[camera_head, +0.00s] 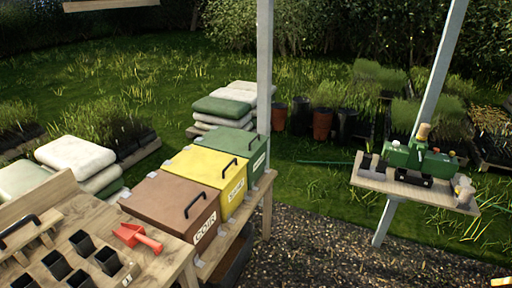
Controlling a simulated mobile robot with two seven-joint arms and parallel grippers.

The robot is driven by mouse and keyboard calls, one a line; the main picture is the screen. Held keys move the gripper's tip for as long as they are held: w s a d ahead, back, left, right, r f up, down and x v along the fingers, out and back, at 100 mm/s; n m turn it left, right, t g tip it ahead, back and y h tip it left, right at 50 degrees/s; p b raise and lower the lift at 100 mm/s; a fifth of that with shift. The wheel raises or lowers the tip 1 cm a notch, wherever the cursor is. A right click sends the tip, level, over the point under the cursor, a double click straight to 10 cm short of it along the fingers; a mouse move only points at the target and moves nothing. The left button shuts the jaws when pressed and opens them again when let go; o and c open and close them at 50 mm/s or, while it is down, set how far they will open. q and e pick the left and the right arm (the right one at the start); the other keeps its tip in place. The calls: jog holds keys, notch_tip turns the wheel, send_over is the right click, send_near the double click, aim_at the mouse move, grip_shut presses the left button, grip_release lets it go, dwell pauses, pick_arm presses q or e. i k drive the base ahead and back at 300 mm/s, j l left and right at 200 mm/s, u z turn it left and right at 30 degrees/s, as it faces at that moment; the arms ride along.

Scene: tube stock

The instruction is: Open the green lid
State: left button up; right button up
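The green lid (229,147) tops the farthest of three bins in a row on a low wooden bench. It looks shut, with a dark bar handle (258,142) near its right edge. The yellow lid (205,166) is in the middle and the brown lid (170,201) is nearest; both look shut. A grey post stands close to the green bin's far right corner. Neither of my grippers is in view.
A wooden potting table (171,262) with black pots and a red trowel (138,237) stands at the front left. Stacked sacks (222,107) lie behind the bins. A small shelf (414,188) with a green machine is at right. Gravel between is clear.

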aim_at(241, 143)
jog(key=i+u, duration=0.15)
jog(key=i, duration=0.4)
jog(key=i+l, duration=1.65)
